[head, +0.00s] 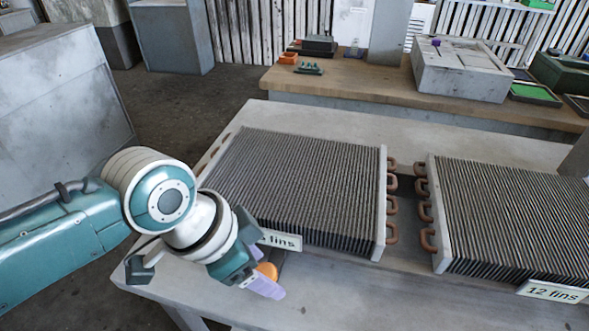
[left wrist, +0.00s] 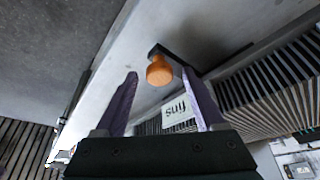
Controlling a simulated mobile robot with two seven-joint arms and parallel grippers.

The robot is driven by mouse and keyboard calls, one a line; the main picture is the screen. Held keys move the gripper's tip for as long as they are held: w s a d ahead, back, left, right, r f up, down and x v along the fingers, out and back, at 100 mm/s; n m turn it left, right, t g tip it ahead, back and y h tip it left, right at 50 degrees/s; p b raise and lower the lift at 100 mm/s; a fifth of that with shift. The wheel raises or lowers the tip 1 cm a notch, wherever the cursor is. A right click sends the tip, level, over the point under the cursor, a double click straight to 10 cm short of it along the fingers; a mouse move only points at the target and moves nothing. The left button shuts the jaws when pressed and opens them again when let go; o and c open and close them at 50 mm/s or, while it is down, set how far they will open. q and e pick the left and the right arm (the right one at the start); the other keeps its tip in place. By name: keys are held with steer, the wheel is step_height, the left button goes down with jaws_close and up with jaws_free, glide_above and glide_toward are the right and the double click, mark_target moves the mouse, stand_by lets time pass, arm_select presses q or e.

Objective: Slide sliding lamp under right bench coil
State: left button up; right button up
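The sliding lamp shows as an orange knob (head: 267,270) on a dark body at the front edge of the left bench coil (head: 295,185). In the left wrist view the orange knob (left wrist: 159,72) sits between my left gripper's purple fingertips, with gaps on both sides. My left gripper (head: 263,284) is open and hides part of the lamp in the head view. The right bench coil (head: 515,220) stands apart to the right, with a "12 fins" label (head: 553,292) at its front. My right gripper is not in view.
Both coils stand on a grey bench (head: 330,300); copper bends (head: 424,210) face each other across a narrow gap. The bench front is mostly clear. The left coil's label (head: 282,240) is partly hidden. A wooden table (head: 380,85) with a grey box stands behind.

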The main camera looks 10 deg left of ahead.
arm_select(q)
jaws_close()
stand_by(0.3)
stand_by(0.9)
